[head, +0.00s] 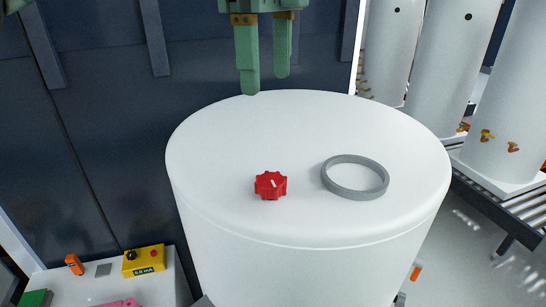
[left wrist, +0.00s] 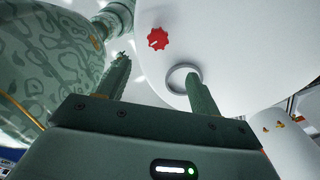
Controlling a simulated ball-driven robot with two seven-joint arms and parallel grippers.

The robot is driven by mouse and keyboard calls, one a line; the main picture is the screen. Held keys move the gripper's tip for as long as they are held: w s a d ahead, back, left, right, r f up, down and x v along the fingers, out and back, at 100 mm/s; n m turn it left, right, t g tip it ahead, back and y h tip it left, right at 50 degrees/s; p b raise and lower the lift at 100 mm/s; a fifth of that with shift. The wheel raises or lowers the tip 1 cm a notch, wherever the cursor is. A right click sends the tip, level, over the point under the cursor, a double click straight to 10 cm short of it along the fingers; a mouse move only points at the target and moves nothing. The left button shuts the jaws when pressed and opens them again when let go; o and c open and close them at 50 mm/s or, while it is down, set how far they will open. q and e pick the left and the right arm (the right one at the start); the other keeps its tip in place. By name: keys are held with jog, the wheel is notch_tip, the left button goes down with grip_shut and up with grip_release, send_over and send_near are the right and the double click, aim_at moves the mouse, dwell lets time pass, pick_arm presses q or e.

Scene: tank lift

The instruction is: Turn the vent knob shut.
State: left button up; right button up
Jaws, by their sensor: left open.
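The red vent knob (head: 271,185) sits on the white top of the tank (head: 230,140), near the front, with a pale mark on its face. It also shows in the left wrist view (left wrist: 158,39), beyond the fingers and apart from them. My left gripper (head: 266,82) is at the tank's far edge in the head view, fingers pointing down, open and empty. In the left wrist view its two fingers (left wrist: 160,75) stand wide apart. My right gripper is in neither view.
A grey ring (head: 355,178) lies on the tank top, right of the knob. A side table at lower left holds a yellow control box (head: 143,261) and an orange item (head: 74,264). Several white tanks (head: 455,60) stand at the right on a roller conveyor. A dark wall (head: 90,110) is behind.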

pick_arm(q)
notch_tip(320, 180, down, 2)
send_near(271, 179)
jog(key=shift+s+a+f+b, duration=0.1)
jog(key=shift+s+f+b, duration=0.3)
jog(key=f, duration=0.2)
jog(key=f+p, duration=0.1)
jog(key=f, duration=0.1)
jog(key=w+f, duration=0.1)
jog(key=f, duration=0.2)
jog(key=shift+d, duration=0.25)
jog(key=shift+f+p, duration=0.3)
jog(key=shift+f, duration=0.05)
jog(key=shift+s+a+f, duration=0.15)
jog(key=shift+s+f, duration=0.1)
jog(key=shift+f, duration=0.05)
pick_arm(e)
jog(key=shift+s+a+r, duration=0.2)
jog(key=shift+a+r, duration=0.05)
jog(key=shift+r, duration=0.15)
pick_arm(q)
jog(key=shift+w+f, duration=0.1)
jog(key=shift+w, duration=0.05)
jog(key=c, duration=1)
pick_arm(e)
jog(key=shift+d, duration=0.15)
